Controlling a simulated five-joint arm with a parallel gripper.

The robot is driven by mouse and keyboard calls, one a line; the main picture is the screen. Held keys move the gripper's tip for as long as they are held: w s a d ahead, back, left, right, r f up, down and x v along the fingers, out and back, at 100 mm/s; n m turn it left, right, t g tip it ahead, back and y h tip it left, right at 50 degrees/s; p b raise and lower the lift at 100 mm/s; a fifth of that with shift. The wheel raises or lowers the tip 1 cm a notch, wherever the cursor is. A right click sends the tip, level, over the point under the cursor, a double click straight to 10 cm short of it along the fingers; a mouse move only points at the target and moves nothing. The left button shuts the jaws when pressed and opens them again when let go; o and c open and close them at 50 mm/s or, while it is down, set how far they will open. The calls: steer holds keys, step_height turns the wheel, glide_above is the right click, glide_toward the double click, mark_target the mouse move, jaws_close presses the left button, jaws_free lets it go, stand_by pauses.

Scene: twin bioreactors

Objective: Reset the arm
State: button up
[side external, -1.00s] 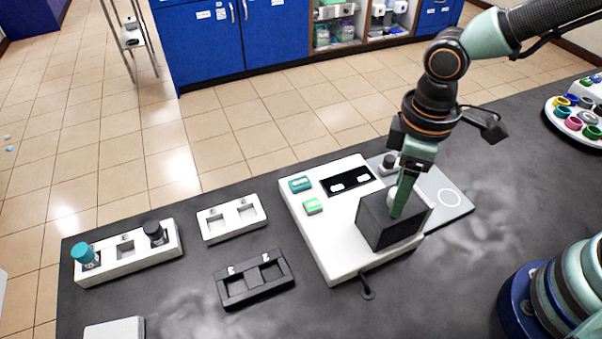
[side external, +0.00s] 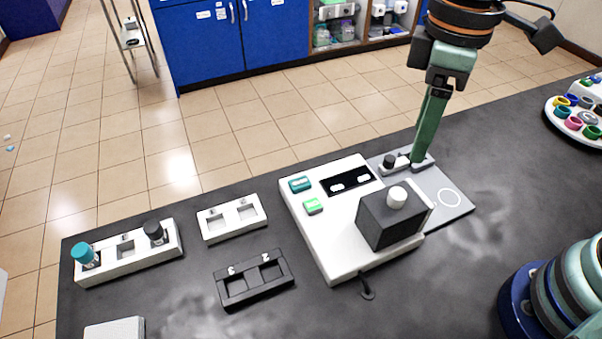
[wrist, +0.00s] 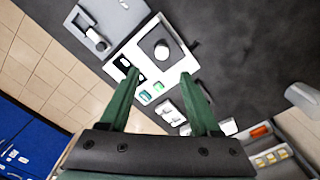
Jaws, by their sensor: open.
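My gripper (side external: 418,160) has green fingers and is raised above the bench, in front of the back part of the white device in the side view. In the wrist view its fingers (wrist: 158,88) are spread wide with nothing between them. The white device (side external: 335,245) carries a dark block (side external: 385,222) with a white round cap (side external: 397,196) on top. The device also has a teal button (side external: 300,184), a green button (side external: 313,206) and a black panel (side external: 347,181).
A white rack (side external: 125,258) at left holds a teal-capped and a dark-capped vial. A white two-slot holder (side external: 232,218) and a black one (side external: 254,280) lie between. A grey plate (side external: 445,190) adjoins the device. A tray of coloured rings (side external: 578,120) stands far right.

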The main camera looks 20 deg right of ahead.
steer(key=shift+r, duration=0.15)
steer(key=w+d+r+m+t, duration=0.1)
steer(key=d+m+t, duration=0.4)
steer(key=d, duration=1.2)
steer(key=w+m, duration=0.1)
steer(key=m, duration=0.3)
steer(key=shift+w+t, duration=0.3)
steer(key=shift+w, duration=0.05)
